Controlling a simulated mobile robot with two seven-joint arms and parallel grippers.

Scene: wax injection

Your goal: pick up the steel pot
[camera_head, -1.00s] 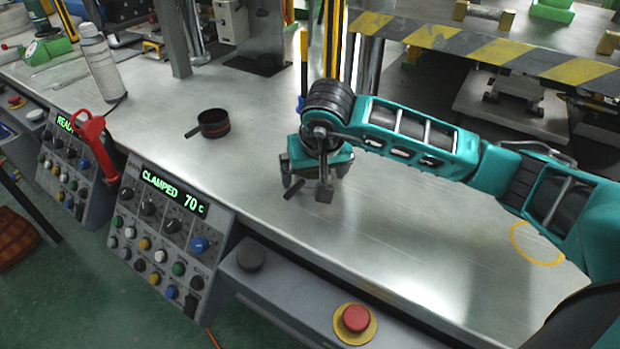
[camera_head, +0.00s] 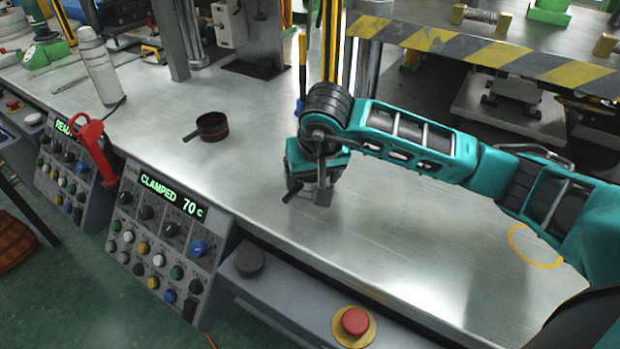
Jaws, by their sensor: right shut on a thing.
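My right gripper (camera_head: 308,195) points down at the middle of the steel bench, its teal arm reaching in from the right. It is shut on a small grey thing between its fingers, which I take to be the steel pot (camera_head: 308,189). The pot is mostly hidden by the fingers and wrist, and whether it touches the bench cannot be told. A dark pot with a short handle (camera_head: 212,127) stands apart on the bench to the left. My left gripper is not in view.
The steel bench (camera_head: 400,235) is clear to the right, with a yellow ring (camera_head: 537,246) marked on it. Control panels (camera_head: 165,235), a red handle (camera_head: 93,140) and a red button (camera_head: 355,321) line the front. A grey bottle (camera_head: 98,65) stands left. A striped barrier (camera_head: 490,52) crosses behind.

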